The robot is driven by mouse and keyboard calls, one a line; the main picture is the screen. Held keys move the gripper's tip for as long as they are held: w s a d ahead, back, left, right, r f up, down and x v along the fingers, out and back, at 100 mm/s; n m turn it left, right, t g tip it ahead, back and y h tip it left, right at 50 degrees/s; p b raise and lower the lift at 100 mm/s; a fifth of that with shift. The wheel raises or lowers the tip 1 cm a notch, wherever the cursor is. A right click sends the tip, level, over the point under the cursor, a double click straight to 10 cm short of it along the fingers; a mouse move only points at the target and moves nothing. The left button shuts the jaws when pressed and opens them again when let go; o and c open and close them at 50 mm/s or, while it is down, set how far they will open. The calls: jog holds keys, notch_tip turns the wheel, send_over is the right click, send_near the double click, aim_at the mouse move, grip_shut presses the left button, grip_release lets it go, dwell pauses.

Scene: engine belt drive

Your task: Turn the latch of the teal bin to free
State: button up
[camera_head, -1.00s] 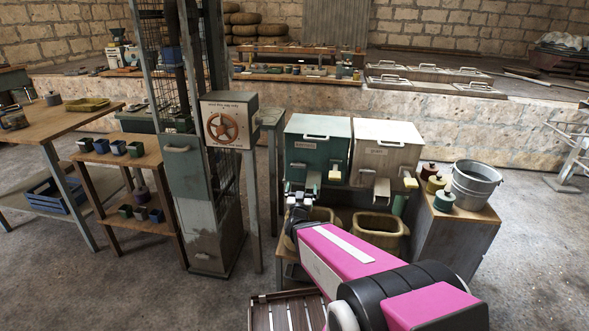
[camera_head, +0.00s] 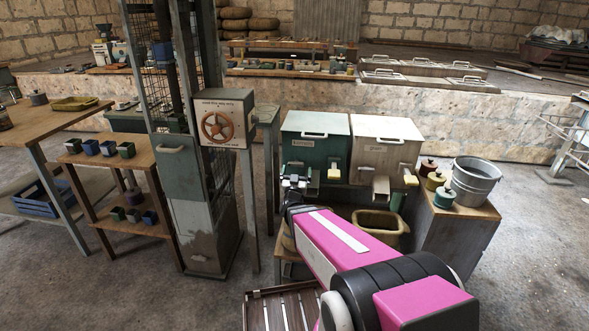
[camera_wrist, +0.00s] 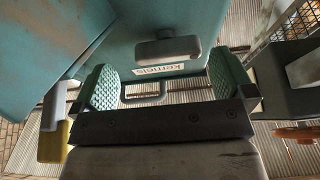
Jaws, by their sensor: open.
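The teal bin (camera_head: 316,128) stands on a low stand beside a cream bin, with a lid handle on top. A lever with a pale yellow block (camera_head: 334,174), apparently its latch, projects from the right of its front. In the wrist view this yellow-ended lever (camera_wrist: 53,142) is at the lower left, outside my fingers. My gripper (camera_head: 294,182) is in front of the bin's left part, left of the lever. In the wrist view my gripper (camera_wrist: 166,82) is open and empty, facing the bin's upside-down "kernels" label (camera_wrist: 167,70) and a grey fitting (camera_wrist: 167,47).
The cream bin (camera_head: 384,133) stands close on the right with a similar lever (camera_head: 410,179). A tan tub (camera_head: 378,226) sits below. A cabinet with a red handwheel (camera_head: 218,127) stands at left. A metal bucket (camera_head: 474,182) and small pots stand at right.

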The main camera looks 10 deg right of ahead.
jog(key=shift+w+a+r, duration=0.1)
jog(key=shift+w+r, duration=0.1)
jog(key=shift+w, duration=0.4)
jog(key=shift+w+r, duration=0.15)
jog(key=shift+w, duration=0.4)
jog(key=c, duration=0.9)
